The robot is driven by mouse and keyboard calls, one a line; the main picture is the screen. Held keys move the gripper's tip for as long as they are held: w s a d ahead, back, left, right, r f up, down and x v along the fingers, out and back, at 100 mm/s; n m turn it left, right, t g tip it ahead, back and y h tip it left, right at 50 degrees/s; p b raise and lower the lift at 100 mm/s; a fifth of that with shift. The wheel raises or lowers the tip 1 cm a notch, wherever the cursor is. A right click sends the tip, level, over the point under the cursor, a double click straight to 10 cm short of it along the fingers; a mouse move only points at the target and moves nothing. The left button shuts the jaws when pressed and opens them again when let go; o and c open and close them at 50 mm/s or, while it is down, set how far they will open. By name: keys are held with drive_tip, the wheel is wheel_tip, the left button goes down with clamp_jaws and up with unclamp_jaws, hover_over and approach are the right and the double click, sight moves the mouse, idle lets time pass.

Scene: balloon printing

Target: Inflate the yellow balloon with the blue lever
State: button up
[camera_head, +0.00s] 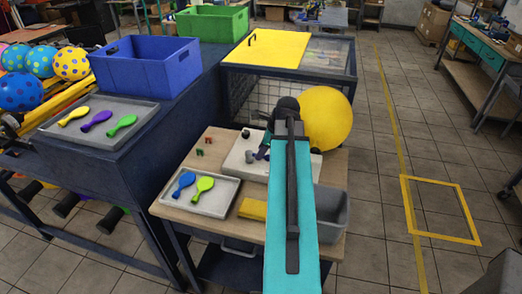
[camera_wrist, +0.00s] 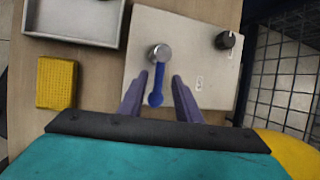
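The yellow balloon (camera_head: 326,118) is large and round, at the back right of the wooden table beside the white plate. Part of it shows at the lower right of the wrist view (camera_wrist: 292,150). The blue lever (camera_wrist: 156,92) sticks out from a round metal knob (camera_wrist: 159,53) on the white plate (camera_wrist: 185,30). My gripper (camera_wrist: 160,79) is open, with one purple finger on each side of the lever and a gap to each. In the head view my gripper (camera_head: 262,153) is over the plate, and my arm hides part of it; I cannot make out the lever there.
A black knob (camera_wrist: 228,40) is on the plate's right. A grey tray (camera_head: 222,206) with blue and yellow-green balloons is left, a yellow block (camera_head: 252,209) in front, a grey bin (camera_head: 336,218) right. Wire mesh (camera_wrist: 290,80) stands behind. Floor at right is mostly clear.

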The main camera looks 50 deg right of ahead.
drive_tip(key=shift+w+f, duration=0.25)
drive_tip(key=shift+f, duration=0.3)
drive_tip(key=shift+c, duration=0.4)
clamp_jaws()
